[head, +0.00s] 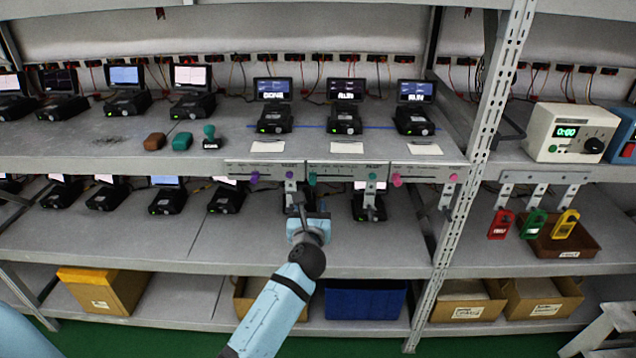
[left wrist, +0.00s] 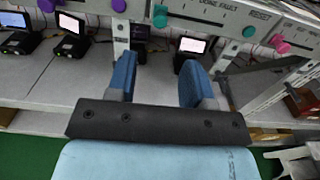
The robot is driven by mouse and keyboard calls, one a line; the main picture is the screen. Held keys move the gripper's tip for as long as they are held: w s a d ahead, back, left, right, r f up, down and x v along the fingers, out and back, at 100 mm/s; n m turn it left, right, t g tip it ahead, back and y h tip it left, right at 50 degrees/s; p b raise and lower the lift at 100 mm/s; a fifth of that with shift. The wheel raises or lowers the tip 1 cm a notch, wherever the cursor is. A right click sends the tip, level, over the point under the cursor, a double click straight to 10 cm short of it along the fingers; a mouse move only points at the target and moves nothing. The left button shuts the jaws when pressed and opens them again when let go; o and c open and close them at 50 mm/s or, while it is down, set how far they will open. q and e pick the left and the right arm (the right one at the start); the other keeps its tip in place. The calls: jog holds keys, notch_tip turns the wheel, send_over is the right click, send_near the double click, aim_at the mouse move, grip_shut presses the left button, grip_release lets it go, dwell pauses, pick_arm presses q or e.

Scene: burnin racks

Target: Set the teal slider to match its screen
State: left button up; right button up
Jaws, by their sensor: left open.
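The teal slider knob (head: 312,180) sits at the left end of its slot on the middle panel (head: 340,172) at the shelf edge. In the left wrist view the teal knob (left wrist: 160,18) is at the top, beyond my fingertips. A second teal round piece (head: 372,176) is at the panel's right end, below a RESET label in the wrist view. The screen (head: 346,88) above this panel seems to read RUN. My left gripper (head: 306,206) is open and empty, below and in front of the teal knob, not touching it. My right gripper is not in view.
A panel with purple knobs (head: 254,177) adjoins on the left, and one with pink knobs (head: 397,180) on the right. Black devices stand on the shelf below, behind my gripper. A metal upright (head: 478,150) stands to the right. Coloured tags (head: 534,223) hang further right.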

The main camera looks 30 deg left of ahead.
aim_at(313, 182)
pick_arm(q)
jog(key=x, duration=1.1)
jog(key=shift+w+a, duration=0.15)
jog(key=shift+w, duration=0.2)
jog(key=shift+c, duration=0.2)
